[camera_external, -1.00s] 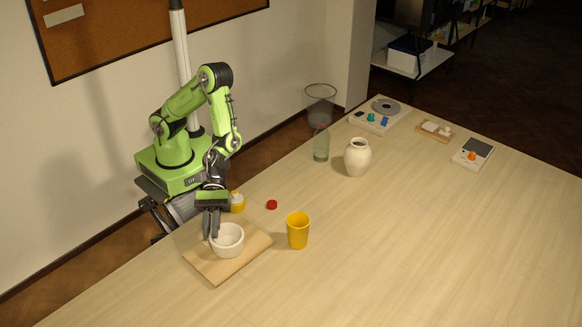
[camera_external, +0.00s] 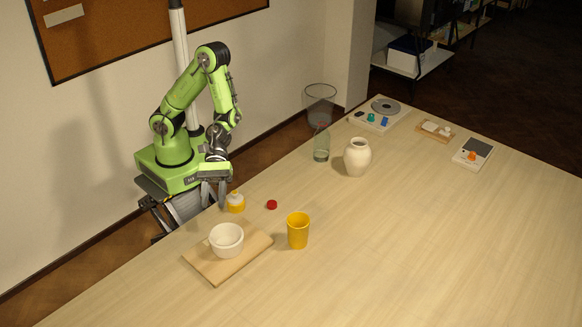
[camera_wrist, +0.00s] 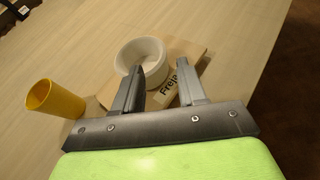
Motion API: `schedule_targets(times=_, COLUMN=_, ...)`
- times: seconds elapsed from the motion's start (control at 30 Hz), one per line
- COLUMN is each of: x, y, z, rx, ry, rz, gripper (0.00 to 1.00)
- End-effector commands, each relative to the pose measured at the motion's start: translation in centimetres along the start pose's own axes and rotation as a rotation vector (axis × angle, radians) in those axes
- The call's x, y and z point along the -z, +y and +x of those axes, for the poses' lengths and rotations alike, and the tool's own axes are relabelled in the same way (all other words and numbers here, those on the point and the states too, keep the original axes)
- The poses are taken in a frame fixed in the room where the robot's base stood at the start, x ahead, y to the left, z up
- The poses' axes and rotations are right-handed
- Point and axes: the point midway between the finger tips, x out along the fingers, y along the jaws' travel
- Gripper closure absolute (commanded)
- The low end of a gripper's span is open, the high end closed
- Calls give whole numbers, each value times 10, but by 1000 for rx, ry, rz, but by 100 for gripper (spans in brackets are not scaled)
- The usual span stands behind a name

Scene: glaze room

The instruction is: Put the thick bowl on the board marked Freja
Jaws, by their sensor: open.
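The thick white bowl (camera_external: 227,240) stands upright on a light wooden board (camera_external: 209,270). In the wrist view the board (camera_wrist: 196,50) bears a label reading Freja (camera_wrist: 173,84), and the bowl (camera_wrist: 141,52) rests beside that label. My gripper (camera_external: 214,205) is open and empty, apart from the bowl, behind it near the table's edge. In the wrist view my gripper's fingers (camera_wrist: 163,78) are spread, and one finger partly covers the bowl and the board.
A yellow cup (camera_external: 298,231) stands right of the board. A cream vase (camera_external: 357,157) and a glass bottle (camera_external: 321,147) stand farther back.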

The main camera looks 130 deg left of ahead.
Motion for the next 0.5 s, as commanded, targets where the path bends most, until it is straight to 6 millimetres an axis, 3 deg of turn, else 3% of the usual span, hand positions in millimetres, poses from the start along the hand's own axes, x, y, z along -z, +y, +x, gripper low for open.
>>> schedule_targets(times=0.1, x=0, y=1, z=-23, rx=-4, ry=1, rz=0, gripper=59)
schedule_targets(times=0.27, x=-1, y=-6, z=-34, rx=17, ry=21, rz=71, gripper=59)
schedule_targets(times=0.37, x=-1, y=-25, z=-41, rx=91, ry=117, rz=376, gripper=59)
schedule_targets(times=0.5, x=5, y=-51, z=-76, rx=269, ry=338, rz=1031, gripper=59)
